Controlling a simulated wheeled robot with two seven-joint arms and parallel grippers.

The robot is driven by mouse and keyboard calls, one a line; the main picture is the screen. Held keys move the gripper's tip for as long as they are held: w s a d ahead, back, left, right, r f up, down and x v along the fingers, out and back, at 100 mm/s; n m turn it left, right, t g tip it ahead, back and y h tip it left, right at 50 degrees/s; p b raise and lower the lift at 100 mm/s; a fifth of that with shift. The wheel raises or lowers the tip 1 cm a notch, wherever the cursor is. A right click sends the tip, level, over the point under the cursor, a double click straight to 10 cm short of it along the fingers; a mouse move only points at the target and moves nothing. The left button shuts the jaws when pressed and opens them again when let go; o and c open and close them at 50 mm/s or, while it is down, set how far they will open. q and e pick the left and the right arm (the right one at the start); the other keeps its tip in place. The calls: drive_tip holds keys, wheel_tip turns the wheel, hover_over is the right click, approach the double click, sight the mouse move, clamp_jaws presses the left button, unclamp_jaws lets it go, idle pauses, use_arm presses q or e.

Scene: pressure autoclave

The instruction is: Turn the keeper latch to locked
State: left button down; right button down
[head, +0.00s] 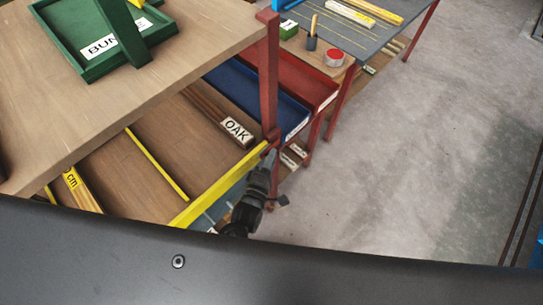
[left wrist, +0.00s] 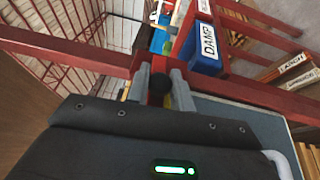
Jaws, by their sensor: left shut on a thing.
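In the left wrist view my left gripper (left wrist: 160,84) has its two grey fingers on either side of a small part with a round black knob (left wrist: 158,83), which I take to be the keeper latch. The fingers are shut on it, beside a red frame rail. In the head view my left gripper (head: 267,162) is by the red post, near the end of the yellow edge strip. The latch is too small and covered there to tell its angle. My right gripper is not in view.
A wooden bench (head: 200,50) carries a green tray (head: 85,70). Below it are a yellow edge strip (head: 220,187) and a wooden piece marked OAK (head: 237,128). Blue (head: 290,115) and red (head: 318,90) trays stand behind the red post (head: 269,75).

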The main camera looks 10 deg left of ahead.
use_arm(q)
drive_tip(key=c, duration=1.3)
unclamp_jaws()
drive_tip(key=shift+o, duration=0.2)
drive_tip(key=shift+s+a+f, duration=0.1)
drive_tip(key=shift+s+f, duration=0.05)
drive_tip(key=shift+s, duration=0.2)
drive_tip(key=b+v, duration=0.3)
drive_tip(key=v, duration=0.7)
drive_tip(key=shift+b, duration=0.3)
